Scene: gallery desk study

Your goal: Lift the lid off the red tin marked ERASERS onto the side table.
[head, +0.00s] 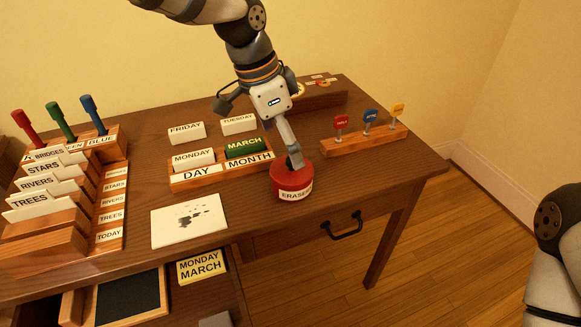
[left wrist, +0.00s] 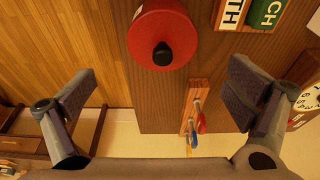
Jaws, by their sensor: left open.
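The red tin (head: 294,194) marked ERASERS stands upright near the desk's front edge, right of the day-and-month stand. Its round red lid (left wrist: 163,24) is on, with a dark knob (left wrist: 162,54) in the middle. My left gripper (head: 292,160) points down over the tin and hides part of the lid in the head view. In the left wrist view the same gripper (left wrist: 162,92) is open and empty, its fingers wide apart, with the knob off toward the top of the picture. I cannot clearly make out the side table. My right gripper is out of view.
A rack of coloured tags (head: 364,140) stands right of the tin. The DAY and MONTH stand (head: 222,174) and a stained white sheet (head: 189,221) are to its left. A drawer (head: 115,305) is open at lower left. Open floor (head: 480,240) lies to the right.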

